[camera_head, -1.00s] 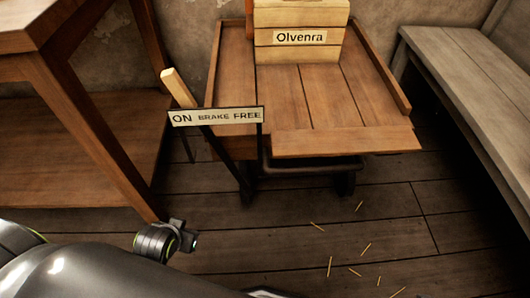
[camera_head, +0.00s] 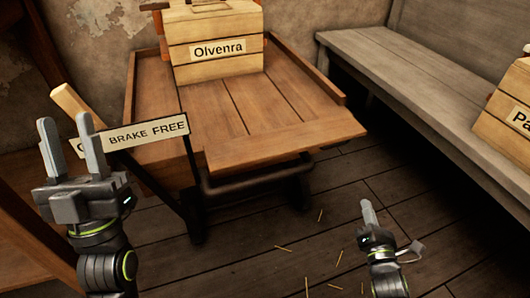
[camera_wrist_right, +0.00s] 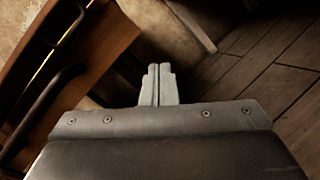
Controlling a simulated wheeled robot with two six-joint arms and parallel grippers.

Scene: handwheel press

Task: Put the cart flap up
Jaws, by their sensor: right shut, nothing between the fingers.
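The wooden cart (camera_head: 215,110) stands in the middle of the head view. Its flap (camera_head: 275,147) is the board along the front edge; it lies folded down and outward, not upright. My left gripper (camera_head: 66,122) is open and empty, to the left of the cart, in front of the brake lever and sign in the picture. My right gripper (camera_head: 367,205) is shut and empty, low and to the right of the flap, apart from it. In the right wrist view its fingers (camera_wrist_right: 159,84) are together, with wood at upper left.
A crate marked Olvenra (camera_head: 217,72) sits on the cart's back part. The brake lever (camera_head: 77,105) and its sign (camera_head: 150,133) stand at the cart's left front. A grey bench (camera_head: 420,85) with another crate (camera_head: 508,120) is at right. The floor before the cart has scattered straws.

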